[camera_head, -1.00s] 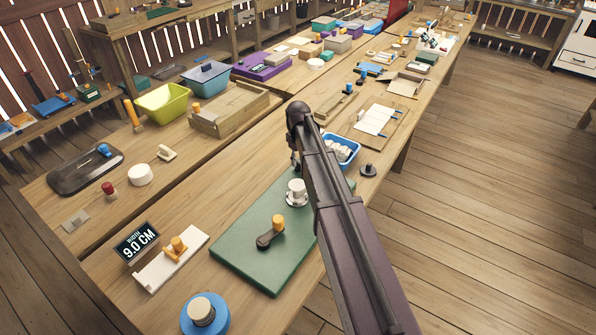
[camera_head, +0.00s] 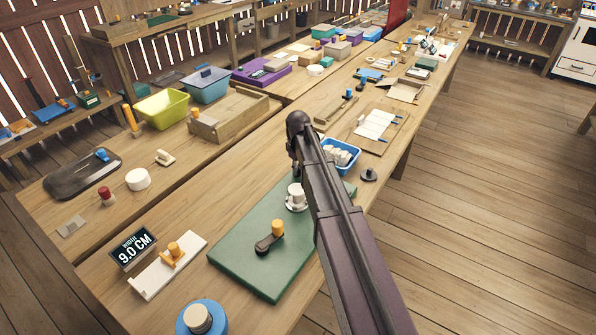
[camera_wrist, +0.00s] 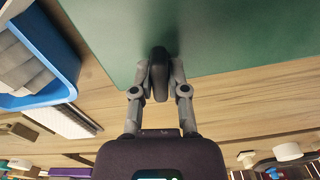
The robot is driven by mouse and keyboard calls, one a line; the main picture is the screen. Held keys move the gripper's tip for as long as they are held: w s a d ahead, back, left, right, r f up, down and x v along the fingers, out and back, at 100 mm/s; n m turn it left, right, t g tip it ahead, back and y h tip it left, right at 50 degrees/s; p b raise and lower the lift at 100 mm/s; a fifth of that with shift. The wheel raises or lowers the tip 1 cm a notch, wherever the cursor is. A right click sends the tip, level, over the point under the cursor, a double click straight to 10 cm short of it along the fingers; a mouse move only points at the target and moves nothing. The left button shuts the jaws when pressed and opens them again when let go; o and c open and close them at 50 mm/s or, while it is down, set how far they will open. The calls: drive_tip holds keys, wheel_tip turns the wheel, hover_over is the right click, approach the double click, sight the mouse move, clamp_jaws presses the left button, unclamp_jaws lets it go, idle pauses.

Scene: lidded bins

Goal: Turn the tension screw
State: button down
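The green board (camera_head: 262,262) lies on the near bench and carries a dark crank with an orange knob (camera_head: 271,236) and a white-silver round post (camera_head: 296,197). In the wrist view the green board (camera_wrist: 215,35) fills the top. A dark, flat, oval knob, seemingly the tension screw (camera_wrist: 160,75), stands by the board's edge. My gripper (camera_wrist: 160,70) has one finger on each side of this knob, and both appear to touch it. In the head view my arm hides the knob and the fingertips.
A blue tray of pale blocks (camera_head: 341,155) stands close beside my arm; it also shows in the wrist view (camera_wrist: 65,65). A black peg (camera_head: 369,175) is near the bench edge.

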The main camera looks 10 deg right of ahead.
drive_tip(key=shift+m, duration=2.1)
drive_tip(key=shift+m, duration=2)
drive_tip(key=m, duration=0.3)
drive_tip(key=shift+m, duration=0.7)
